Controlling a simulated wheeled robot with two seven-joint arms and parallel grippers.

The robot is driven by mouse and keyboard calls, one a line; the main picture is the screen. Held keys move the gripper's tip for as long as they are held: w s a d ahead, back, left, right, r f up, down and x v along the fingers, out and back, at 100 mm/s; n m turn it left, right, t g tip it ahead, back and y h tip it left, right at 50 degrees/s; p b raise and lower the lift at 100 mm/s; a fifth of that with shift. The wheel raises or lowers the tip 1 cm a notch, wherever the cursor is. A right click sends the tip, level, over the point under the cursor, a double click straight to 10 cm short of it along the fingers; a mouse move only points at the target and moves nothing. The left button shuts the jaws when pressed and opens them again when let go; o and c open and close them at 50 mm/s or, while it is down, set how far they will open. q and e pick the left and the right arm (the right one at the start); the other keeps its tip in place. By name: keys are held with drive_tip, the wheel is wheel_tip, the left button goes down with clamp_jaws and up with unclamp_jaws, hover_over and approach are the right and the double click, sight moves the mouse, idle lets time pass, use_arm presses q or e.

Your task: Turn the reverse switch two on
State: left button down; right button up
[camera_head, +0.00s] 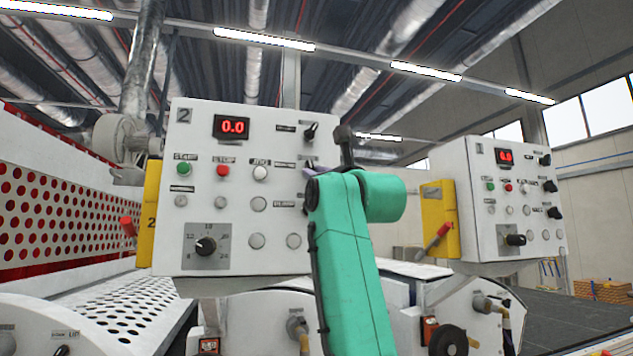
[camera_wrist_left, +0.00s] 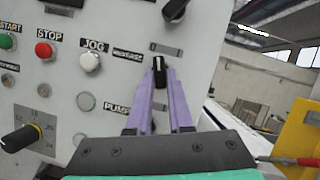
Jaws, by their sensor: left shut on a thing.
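The white control panel marked 2 (camera_head: 207,145) stands in the middle of the head view. Its reverse switch (camera_wrist_left: 159,72) is a small black knob with a white pointer line, to the right of a label that seems to read REVERSE. The pointer is nearly upright in the left wrist view. My left gripper (camera_wrist_left: 160,90) has its two purple fingers on either side of this knob and is shut on it. In the head view the left gripper (camera_head: 310,171) and green arm largely hide the knob. My right gripper is not in view.
Another black knob (camera_head: 310,131) sits just above the switch. The start button (camera_head: 183,168), stop button (camera_head: 222,170) and white jog button (camera_head: 260,173) lie to the left. A similar panel (camera_head: 490,190) stands at right, with a yellow box (camera_head: 438,205) on its side.

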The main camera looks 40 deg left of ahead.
use_arm(q)
drive_tip(key=shift+s+a+r+m+t+h+b, duration=0.15)
drive_tip(key=shift+m+t+h+b, duration=0.9)
drive_tip(key=shift+m, duration=1.3)
drive_tip(key=shift+s+m+t+h+b, duration=0.2)
drive_tip(key=shift+m+t+h+b, duration=0.3)
drive_tip(key=shift+m+t+b, duration=1.3)
drive_tip(key=shift+s+a+r+m+t+h+b, duration=0.15)
drive_tip(key=shift+m+h+b, duration=0.65)
drive_tip(key=shift+m, duration=2.15)
drive_tip(key=shift+f, duration=0.1)
drive_tip(key=c, duration=0.8)
unclamp_jaws()
drive_tip(key=shift+d, duration=0.1)
